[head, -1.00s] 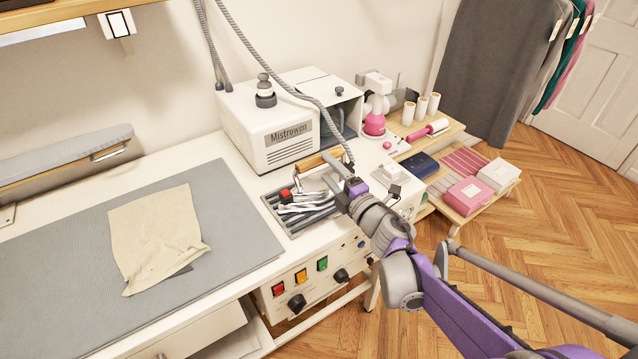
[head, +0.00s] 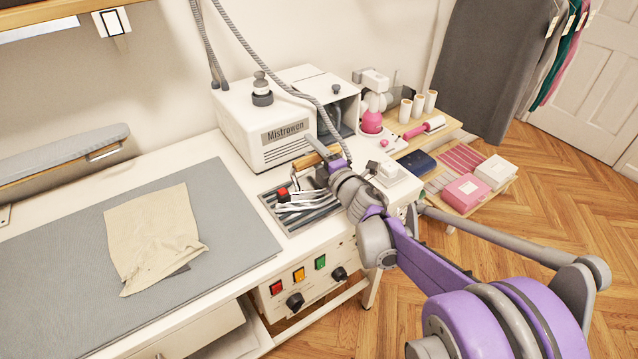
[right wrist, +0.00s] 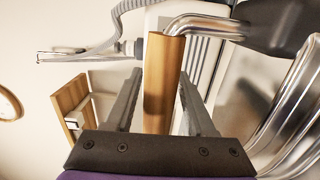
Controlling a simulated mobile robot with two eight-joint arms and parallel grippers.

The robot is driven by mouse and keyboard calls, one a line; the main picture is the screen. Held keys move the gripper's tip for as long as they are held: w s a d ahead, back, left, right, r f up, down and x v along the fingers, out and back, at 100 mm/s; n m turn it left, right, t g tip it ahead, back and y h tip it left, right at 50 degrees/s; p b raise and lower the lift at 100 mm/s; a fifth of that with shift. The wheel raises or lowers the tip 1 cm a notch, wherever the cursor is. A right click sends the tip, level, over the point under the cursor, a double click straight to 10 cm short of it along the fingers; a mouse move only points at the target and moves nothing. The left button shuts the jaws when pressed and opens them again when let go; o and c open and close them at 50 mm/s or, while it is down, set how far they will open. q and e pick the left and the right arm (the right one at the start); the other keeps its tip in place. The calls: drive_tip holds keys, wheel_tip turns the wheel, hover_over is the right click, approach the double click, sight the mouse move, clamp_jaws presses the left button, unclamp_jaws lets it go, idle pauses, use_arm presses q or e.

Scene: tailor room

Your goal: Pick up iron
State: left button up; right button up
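The iron (head: 296,203) rests on the grey ribbed rest (head: 320,217) at the right end of the ironing table. It has a light metallic body, a red button and a wooden handle (head: 303,160). My right gripper (head: 318,149) is at the handle, and my arm hides part of the iron. In the right wrist view the handle (right wrist: 160,75) stands between my two open fingers (right wrist: 158,100), with a gap visible on each side. My left gripper is in neither view.
A white steam generator (head: 272,125) stands behind the iron, with a grey hose (head: 262,62) running down near the handle. A beige cloth (head: 152,235) lies on the grey ironing mat (head: 235,235). A low shelf with pink boxes (head: 467,193) is at the right.

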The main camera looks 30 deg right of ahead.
clamp_jaws()
idle(1.0)
drive_tip(key=shift+r, duration=0.1)
